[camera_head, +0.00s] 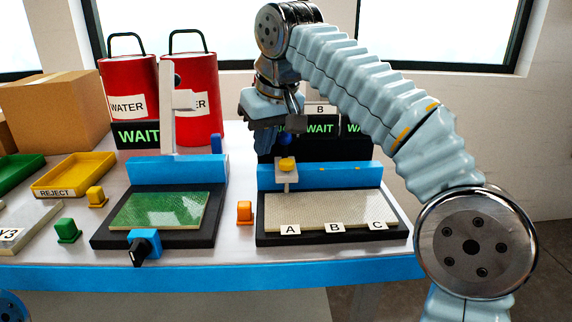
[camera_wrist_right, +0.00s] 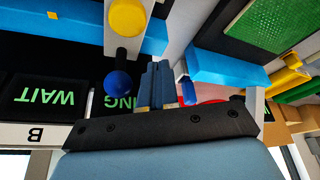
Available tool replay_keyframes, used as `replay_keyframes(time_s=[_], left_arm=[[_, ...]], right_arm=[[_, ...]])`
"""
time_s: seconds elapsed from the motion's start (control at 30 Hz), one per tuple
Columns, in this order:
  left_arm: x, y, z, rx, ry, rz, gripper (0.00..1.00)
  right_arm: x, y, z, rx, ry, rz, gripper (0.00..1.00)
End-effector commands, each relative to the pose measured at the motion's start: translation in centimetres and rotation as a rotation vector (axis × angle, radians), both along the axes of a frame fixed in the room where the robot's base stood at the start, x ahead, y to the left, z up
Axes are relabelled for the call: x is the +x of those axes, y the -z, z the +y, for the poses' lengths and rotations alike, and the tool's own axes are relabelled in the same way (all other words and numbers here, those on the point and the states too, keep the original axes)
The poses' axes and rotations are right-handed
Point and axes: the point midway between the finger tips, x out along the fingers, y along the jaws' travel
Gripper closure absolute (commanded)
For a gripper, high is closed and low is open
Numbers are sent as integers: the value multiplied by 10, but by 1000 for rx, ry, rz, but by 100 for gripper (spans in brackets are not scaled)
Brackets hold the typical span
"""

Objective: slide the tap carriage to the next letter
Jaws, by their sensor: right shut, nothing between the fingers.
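The tap carriage (camera_head: 288,184) is a pale bracket with a yellow knob (camera_head: 287,164), on a blue rail (camera_head: 335,175) behind a cream panel (camera_head: 330,212). It stands above the letter A tile (camera_head: 289,230); B (camera_head: 334,228) and C (camera_head: 376,225) tiles lie to the right. The yellow knob also shows in the right wrist view (camera_wrist_right: 127,17), near a blue ball on a black stem (camera_wrist_right: 117,82). My right gripper (camera_wrist_right: 157,72) is shut and empty, beside the blue ball and apart from the yellow knob. My left gripper is out of view.
To the left stands a second station with a green panel (camera_head: 157,210) and a pale upright post (camera_head: 168,110). An orange block (camera_head: 244,211) sits between the stations. Red WATER cans (camera_head: 130,80) stand behind. Dark WAIT displays (camera_head: 320,129) stand behind the rail.

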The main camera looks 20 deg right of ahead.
Motion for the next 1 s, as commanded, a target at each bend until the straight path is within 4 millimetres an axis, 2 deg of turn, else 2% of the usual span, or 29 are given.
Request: replay_keyframes(time_s=[1.0], left_arm=[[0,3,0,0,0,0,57]], right_arm=[[-9,0,-30,0,1,-1,100]])
